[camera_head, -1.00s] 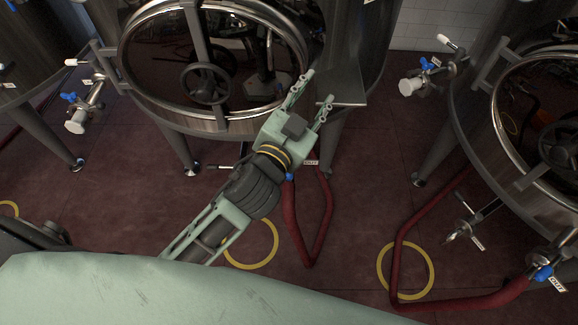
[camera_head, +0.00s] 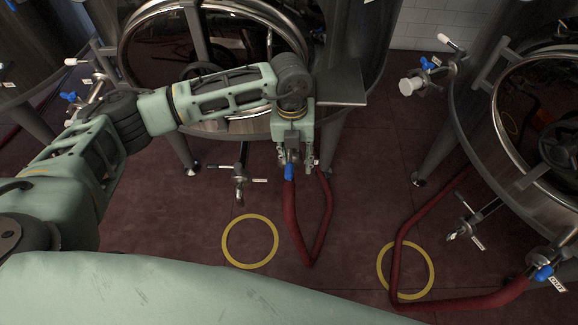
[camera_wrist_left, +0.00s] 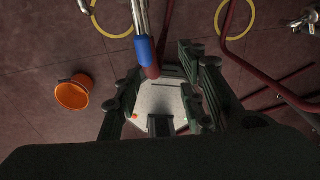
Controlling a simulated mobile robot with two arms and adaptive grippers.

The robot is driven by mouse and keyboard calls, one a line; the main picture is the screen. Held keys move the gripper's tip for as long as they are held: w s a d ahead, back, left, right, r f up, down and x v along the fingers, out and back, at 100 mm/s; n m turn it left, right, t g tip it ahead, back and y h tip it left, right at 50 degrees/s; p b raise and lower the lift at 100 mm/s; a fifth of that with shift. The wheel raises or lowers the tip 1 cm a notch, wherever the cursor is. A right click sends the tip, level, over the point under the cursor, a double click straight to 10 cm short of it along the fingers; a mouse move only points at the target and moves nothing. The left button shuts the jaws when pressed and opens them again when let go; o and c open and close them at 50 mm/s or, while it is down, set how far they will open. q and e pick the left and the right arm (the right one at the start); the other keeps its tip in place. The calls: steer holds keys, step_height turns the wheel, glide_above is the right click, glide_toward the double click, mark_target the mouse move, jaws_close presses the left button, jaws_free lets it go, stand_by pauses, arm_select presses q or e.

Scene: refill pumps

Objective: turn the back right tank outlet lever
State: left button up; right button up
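My left gripper (camera_head: 297,160) points down at the outlet of the middle tank (camera_head: 355,60), with its fingers apart. The blue outlet lever (camera_head: 289,172) shows at the fingertips, just above a red hose (camera_head: 292,215). In the left wrist view the open fingers of my left gripper (camera_wrist_left: 162,72) are spread to either side. The blue lever (camera_wrist_left: 144,48) on its metal pipe lies between and beyond them, nearer the left finger. I cannot tell whether a finger touches it. The gripper hides part of the outlet. My right gripper is not in view.
A small valve (camera_head: 239,180) sticks out left of the outlet. A grey plate (camera_head: 340,88) juts out above right. Another tank (camera_head: 475,130) with a blue lever (camera_head: 543,273) stands right. Yellow rings (camera_head: 250,242) mark the floor. An orange bucket (camera_wrist_left: 73,93) shows in the wrist view.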

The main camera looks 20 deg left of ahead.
mark_target(289, 169)
arm_select(q)
steer(key=shift+w+a+y, duration=0.25)
steer(key=shift+a+y, duration=0.15)
steer(key=shift+a, duration=0.5)
steer(key=shift+a+f, duration=0.2)
steer(key=shift+f, duration=0.05)
step_height(289, 169, down, 7)
steer(key=shift+d+p, duration=0.1)
steer(key=shift+p, duration=0.45)
steer(key=shift+c, duration=0.2)
jaws_close()
